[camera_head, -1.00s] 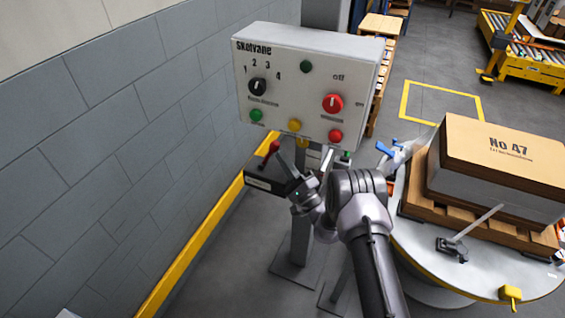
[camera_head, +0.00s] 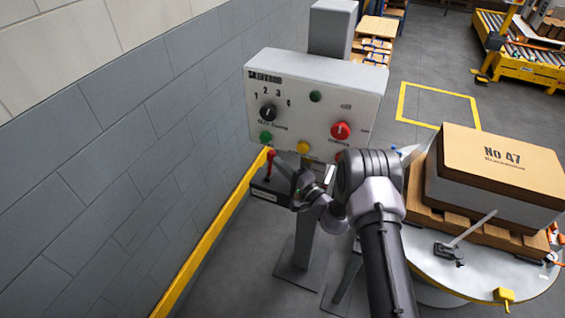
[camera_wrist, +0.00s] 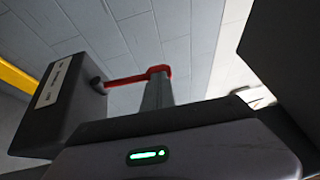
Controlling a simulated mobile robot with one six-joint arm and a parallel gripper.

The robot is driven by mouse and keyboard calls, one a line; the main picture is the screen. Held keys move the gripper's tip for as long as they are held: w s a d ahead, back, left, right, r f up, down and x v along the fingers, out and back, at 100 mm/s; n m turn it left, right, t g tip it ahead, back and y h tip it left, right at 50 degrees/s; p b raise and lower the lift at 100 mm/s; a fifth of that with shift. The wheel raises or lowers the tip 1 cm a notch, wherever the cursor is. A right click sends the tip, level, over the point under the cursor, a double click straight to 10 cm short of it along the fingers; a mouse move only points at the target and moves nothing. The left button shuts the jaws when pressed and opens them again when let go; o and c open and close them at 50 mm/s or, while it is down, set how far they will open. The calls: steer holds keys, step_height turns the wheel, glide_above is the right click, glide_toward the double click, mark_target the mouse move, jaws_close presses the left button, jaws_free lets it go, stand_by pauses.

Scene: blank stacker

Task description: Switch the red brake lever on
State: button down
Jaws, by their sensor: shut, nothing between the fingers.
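The red brake lever (camera_head: 269,166) rises from a dark box (camera_head: 265,190) with a white label, mounted low on the left of the control panel's post. In the head view it stands nearly upright, with a slight lean to the right. In the wrist view the lever (camera_wrist: 125,80) runs from the box (camera_wrist: 62,100) to a red end at the fingertips. My gripper (camera_head: 275,158) is shut and empty, its tips at the lever's upper end. They overlap the red end in view; whether they press on it I cannot tell.
The control panel (camera_head: 315,85) with knobs and buttons stands just above my gripper. A grey wall (camera_head: 120,150) with a yellow rail (camera_head: 212,238) is at the left. A round turntable (camera_head: 430,262) bearing a pallet and a box (camera_head: 500,165) stands at the right.

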steer(key=w+a+r+n+g+h+p, duration=0.1)
steer(key=w+a+n+g+h+p, duration=0.1)
steer(key=a, duration=0.4)
steer(key=shift+g+h, duration=0.3)
steer(key=shift+h, duration=0.2)
steer(key=shift+a+r, duration=0.1)
steer(key=shift+a, duration=0.1)
steer(key=shift+w+d, duration=0.1)
